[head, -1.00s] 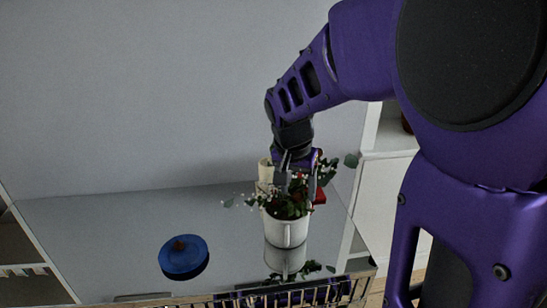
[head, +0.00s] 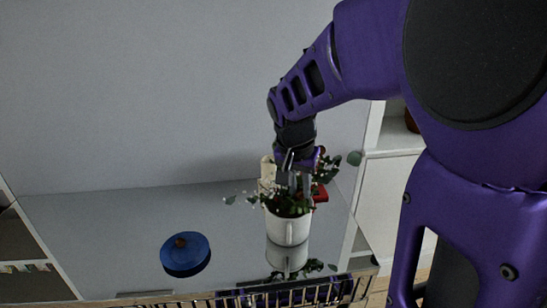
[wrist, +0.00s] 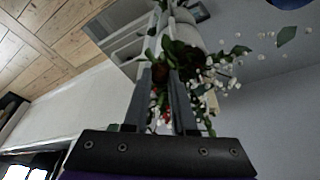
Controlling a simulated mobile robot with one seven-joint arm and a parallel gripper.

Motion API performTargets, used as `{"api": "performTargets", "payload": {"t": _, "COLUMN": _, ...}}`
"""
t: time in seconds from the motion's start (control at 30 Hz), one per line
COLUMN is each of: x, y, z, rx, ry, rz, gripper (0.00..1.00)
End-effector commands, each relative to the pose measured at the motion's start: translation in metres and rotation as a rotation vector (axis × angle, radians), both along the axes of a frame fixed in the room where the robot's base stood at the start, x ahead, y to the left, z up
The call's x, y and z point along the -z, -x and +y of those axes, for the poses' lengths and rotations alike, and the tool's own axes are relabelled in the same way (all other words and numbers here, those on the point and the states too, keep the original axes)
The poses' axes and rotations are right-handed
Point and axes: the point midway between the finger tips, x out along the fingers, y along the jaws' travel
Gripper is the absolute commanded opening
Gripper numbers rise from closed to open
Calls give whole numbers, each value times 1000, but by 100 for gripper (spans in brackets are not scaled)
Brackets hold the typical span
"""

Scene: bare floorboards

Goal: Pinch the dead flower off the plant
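The plant (head: 324,172) has green leaves, small white blossoms and some dark red parts. It stands in a white pot (head: 288,229) on a glossy grey table. My gripper (head: 295,193) points down into the foliage from above. In the wrist view, the two grey fingers of my gripper (wrist: 161,72) are apart, with leaves and dark reddish-brown plant parts showing between and beyond them. I cannot tell which part is the dead flower, or whether a finger touches it. The white pot (wrist: 184,32) also shows beyond the fingertips.
A round blue object with a brown knob (head: 185,256) lies on the table (head: 110,230) to the left. A cream object (head: 267,170) and a red object (head: 321,193) stand behind the plant, close to my gripper. The table's left half is mostly clear.

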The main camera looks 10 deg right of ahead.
Motion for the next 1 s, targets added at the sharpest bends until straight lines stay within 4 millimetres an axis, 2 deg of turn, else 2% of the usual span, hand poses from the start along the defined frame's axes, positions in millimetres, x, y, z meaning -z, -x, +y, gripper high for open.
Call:
{"api": "performTargets", "payload": {"t": 0.37, "x": -2, "y": 0, "z": 0, "rx": 0, "ry": 1, "rz": -1, "gripper": 0}}
{"api": "performTargets", "payload": {"t": 1.0, "x": -28, "y": 0, "z": 0, "rx": 0, "ry": 1, "rz": -1, "gripper": 0}}
